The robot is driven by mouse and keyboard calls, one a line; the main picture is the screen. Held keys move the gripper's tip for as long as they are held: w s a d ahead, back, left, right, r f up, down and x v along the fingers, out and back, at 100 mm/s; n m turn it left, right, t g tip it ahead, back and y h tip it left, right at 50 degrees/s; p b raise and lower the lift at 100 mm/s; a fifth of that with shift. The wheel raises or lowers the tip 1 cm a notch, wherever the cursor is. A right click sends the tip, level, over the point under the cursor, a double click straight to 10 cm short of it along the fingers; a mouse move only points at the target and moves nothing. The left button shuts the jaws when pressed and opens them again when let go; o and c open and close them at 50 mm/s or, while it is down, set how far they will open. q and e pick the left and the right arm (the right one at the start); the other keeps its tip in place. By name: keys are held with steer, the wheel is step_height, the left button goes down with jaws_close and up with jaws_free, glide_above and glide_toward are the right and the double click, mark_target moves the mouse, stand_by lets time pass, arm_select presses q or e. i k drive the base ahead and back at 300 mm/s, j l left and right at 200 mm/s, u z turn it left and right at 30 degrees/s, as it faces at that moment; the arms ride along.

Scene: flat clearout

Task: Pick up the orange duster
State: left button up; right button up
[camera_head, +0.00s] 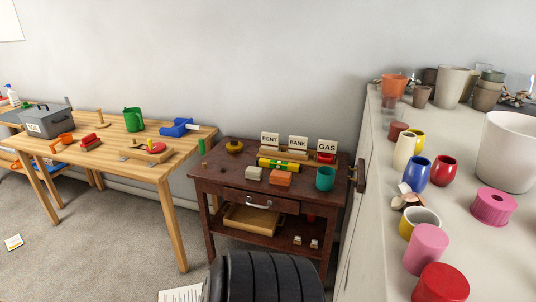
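An orange block (281,179), which looks like the orange duster, lies on top of the dark brown side table near its front edge. A pale block of similar shape (252,174) lies just left of it, apart. A green cup (325,179) stands to its right. A yellow and green cylinder (278,164) lies behind it. Neither of my grippers is in view. Nothing hides the top of the orange block.
The dark brown table (232,187) has a drawer and a lower shelf with a wooden tray (251,220). A light wooden table (186,153) stands left, with a toolbox (45,121). A pale counter (378,225) at right holds several cups.

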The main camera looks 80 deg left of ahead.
mark_target(279, 176)
steer(key=u, duration=2.6)
steer(key=k, duration=0.1)
